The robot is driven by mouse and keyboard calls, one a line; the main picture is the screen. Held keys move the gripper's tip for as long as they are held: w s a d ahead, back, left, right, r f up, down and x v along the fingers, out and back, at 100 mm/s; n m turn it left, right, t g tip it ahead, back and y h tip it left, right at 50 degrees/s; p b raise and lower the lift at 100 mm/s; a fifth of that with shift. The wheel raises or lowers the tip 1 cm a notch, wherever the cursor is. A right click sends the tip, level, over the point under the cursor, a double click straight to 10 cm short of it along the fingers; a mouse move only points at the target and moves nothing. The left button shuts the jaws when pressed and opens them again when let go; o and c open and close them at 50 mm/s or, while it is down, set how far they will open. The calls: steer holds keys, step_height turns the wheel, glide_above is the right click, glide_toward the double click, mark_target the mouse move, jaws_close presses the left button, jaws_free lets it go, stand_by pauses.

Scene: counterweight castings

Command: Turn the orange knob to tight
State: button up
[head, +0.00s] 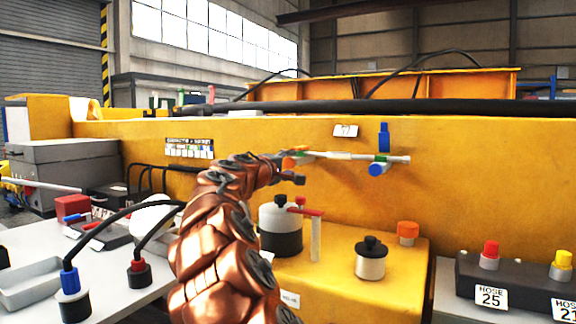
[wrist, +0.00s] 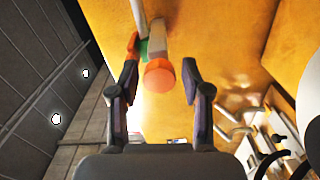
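The orange knob (wrist: 159,77) is round and sits on the end of a pale valve body with a green part, on a thin pipe. In the head view the orange knob (head: 289,163) shows partly behind my gripper (head: 290,170), at the left end of the pipe on the yellow casting. My gripper (wrist: 160,76) is open in the wrist view, with one finger on each side of the knob. Gaps show between the knob and both fingers; I cannot tell how deep it lies between them. No tight mark is readable.
A blue knob (head: 377,169) and blue handle (head: 384,137) are at the pipe's right end. Below stand a black-and-white canister (head: 280,228), a red-handled valve (head: 315,236), a black-lidded jar (head: 370,260) and an orange cap (head: 407,230). The yellow casting wall (head: 470,170) is close behind.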

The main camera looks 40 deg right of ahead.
steer(key=shift+o, duration=0.5)
steer(key=shift+a, duration=0.1)
steer(key=shift+s+a+r, duration=0.1)
steer(key=shift+a, duration=0.2)
steer(key=v, duration=1.1)
steer(key=shift+a, duration=0.1)
steer(key=shift+s, duration=0.1)
